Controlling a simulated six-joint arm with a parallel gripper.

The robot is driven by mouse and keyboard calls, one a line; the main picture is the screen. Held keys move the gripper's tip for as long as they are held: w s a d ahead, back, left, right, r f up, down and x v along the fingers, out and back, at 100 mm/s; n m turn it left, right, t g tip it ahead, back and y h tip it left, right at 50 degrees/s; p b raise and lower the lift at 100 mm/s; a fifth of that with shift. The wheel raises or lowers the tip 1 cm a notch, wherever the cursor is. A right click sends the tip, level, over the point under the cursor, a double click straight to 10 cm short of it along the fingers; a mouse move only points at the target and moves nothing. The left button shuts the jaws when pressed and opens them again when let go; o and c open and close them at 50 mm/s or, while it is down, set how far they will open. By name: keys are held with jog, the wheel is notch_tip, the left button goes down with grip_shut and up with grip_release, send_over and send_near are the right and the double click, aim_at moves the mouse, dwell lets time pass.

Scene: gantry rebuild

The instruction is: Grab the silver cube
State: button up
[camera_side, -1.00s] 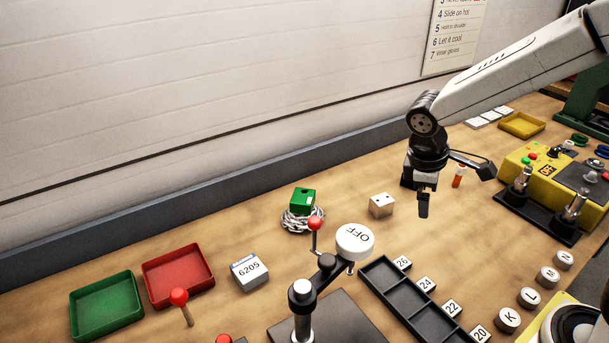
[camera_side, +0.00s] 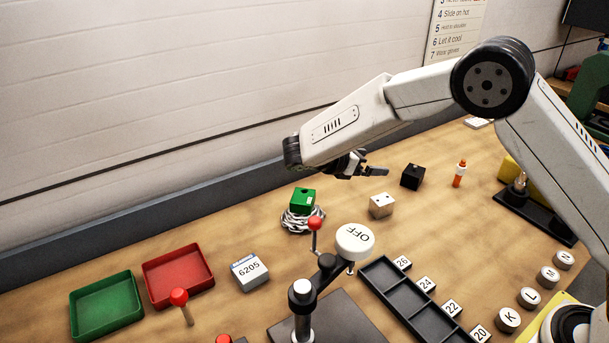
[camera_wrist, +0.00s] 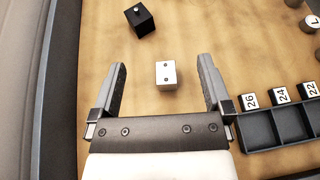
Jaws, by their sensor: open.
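The silver cube (camera_side: 381,205) sits on the wooden table in the side view, a pale block with small dark dots on top. In the wrist view the silver cube (camera_wrist: 166,75) appears between the fingertips, slightly beyond them. My gripper (camera_side: 366,169) is open, behind and above the cube in the side view, its fingers apart from it. One finger is partly hidden in the side view. Nothing is held.
A black cube (camera_side: 412,177) stands behind and right of the silver one. A green block (camera_side: 303,200) on a coiled chain (camera_side: 301,220) lies to the left.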

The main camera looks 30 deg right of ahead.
send_near(384, 202)
jog(key=d+f, duration=0.1)
jog(key=d, duration=0.1)
jog(key=d+f, duration=0.1)
jog(key=shift+w+d+f, duration=0.2)
jog(key=shift+d, duration=0.15)
jog(key=shift+x, duration=3.8)
jog(key=shift+w, duration=0.2)
grip_shut()
